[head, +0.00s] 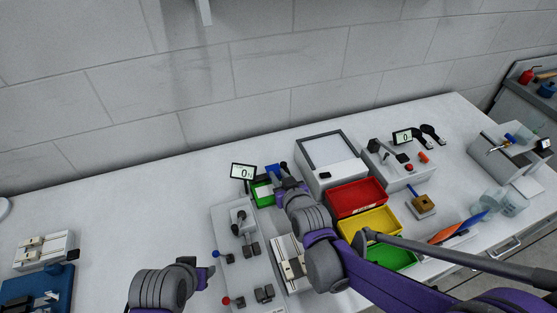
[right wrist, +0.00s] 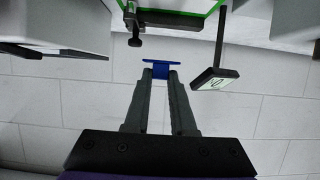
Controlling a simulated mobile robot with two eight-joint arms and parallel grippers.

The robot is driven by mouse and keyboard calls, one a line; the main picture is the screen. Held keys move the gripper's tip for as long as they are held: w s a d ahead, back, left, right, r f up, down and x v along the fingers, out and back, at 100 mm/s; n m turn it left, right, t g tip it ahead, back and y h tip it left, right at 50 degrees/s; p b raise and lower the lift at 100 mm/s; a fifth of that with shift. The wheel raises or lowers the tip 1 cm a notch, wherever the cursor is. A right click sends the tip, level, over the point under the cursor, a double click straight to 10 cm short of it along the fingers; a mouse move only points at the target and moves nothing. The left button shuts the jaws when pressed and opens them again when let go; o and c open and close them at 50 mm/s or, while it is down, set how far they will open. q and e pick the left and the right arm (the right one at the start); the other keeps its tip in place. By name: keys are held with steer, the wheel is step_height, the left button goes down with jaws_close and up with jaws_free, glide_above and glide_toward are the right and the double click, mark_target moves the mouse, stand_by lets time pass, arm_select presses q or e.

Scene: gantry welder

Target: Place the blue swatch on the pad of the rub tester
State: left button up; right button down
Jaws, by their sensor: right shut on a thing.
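My right gripper (head: 277,176) is shut on the blue swatch (head: 271,169), above the back of the table. In the right wrist view the fingertips (right wrist: 160,72) pinch the swatch (right wrist: 161,61), which sticks out past them as a thin blue strip. Below and beside it in the head view is a green-edged piece (head: 262,194), partly covered by my arm. A grey bench device (head: 226,243) with levers and a small display (head: 243,171) stands just left of it; I cannot tell which part is the rub tester's pad. My left gripper (head: 208,274) is low at the left, its jaws unclear.
Red (head: 356,197), yellow (head: 370,226) and green (head: 400,258) bins stand right of my right arm. A white box (head: 329,160) is behind them, and another device (head: 397,166) with a display is further right. The table's left middle is clear.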

mark_target(207, 292)
arm_select(q)
steer(key=shift+s+f+b, duration=0.35)
steer(key=shift+s+f, duration=0.15)
arm_select(e)
steer(key=shift+s+f, duration=0.35)
steer(key=shift+f, duration=0.15)
arm_select(q)
steer(key=shift+s+f, duration=0.1)
steer(key=shift+f, duration=0.15)
arm_select(e)
steer(key=shift+f, duration=0.35)
arm_select(q)
steer(key=shift+s+f+b, duration=0.2)
steer(key=shift+f+b, duration=0.75)
steer(key=shift+f, duration=0.05)
steer(key=shift+s+f+b, duration=0.15)
steer(key=shift+f+b, duration=0.75)
steer(key=shift+f, duration=0.05)
arm_select(e)
steer(key=shift+w+f, duration=0.1)
steer(key=shift+f, duration=2.35)
arm_select(q)
steer(key=shift+f, duration=0.15)
arm_select(e)
steer(key=shift+f, duration=0.2)
